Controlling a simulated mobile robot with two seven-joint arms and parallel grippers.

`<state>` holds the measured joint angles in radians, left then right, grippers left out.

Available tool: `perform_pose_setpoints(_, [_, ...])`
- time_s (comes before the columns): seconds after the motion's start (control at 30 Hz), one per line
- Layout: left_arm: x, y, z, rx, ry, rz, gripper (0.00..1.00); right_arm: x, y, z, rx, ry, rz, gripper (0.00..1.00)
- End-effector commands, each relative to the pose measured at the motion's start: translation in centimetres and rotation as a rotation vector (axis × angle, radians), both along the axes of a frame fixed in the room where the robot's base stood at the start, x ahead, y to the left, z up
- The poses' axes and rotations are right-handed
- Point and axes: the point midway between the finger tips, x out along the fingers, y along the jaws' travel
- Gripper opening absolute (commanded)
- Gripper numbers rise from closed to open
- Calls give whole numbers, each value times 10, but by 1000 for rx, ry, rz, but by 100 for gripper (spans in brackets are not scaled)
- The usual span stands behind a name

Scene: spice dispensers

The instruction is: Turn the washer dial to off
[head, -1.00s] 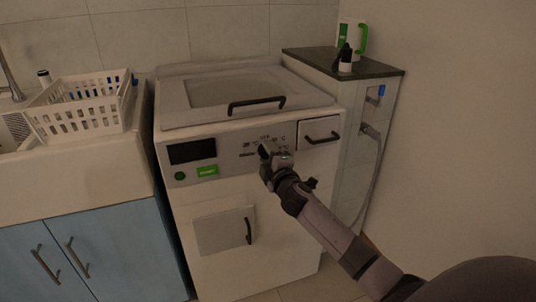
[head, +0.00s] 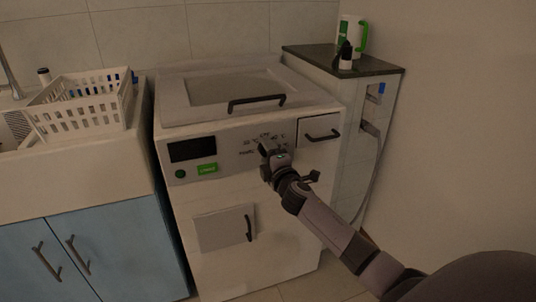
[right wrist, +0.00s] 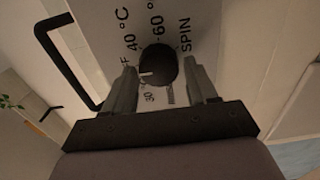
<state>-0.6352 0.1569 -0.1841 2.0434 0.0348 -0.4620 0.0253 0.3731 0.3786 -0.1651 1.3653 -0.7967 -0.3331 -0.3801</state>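The washer (head: 235,230) stands in the middle of the head view. Its round black dial (right wrist: 157,66) shows in the right wrist view with printed labels around it: an "F" ending, 30, 40 °C, 60 and SPIN. A pale mark on the dial's face points left in that view, between the 30 and 40 labels. My right gripper (right wrist: 160,68) also shows in the head view (head: 267,152), at the control panel. Its fingers are apart, one on each side of the dial; firm contact is not visible. In the head view the gripper covers the dial. My left gripper is not in view.
The panel has a dark display (head: 192,150), a green button (head: 207,169) and a drawer with a black handle (head: 321,136). A lid handle (head: 257,102) is above. A white basket (head: 95,115) stands left; a dark-topped side cabinet (head: 365,66) stands right.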

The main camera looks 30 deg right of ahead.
Motion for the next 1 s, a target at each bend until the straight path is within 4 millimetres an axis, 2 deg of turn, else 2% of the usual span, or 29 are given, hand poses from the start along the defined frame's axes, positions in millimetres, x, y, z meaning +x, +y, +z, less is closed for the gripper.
perform_pose_setpoints(0.33, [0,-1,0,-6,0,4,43,-1,0,0,1,0,0,72])
perform_pose_setpoints(0.47, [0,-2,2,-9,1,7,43,-7,2,0,1,0,0,72])
perform_pose_setpoints(0.8, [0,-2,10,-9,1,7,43,-49,12,0,1,1,0,72])
perform_pose_setpoints(1.0, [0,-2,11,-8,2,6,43,-66,16,0,1,1,0,72])
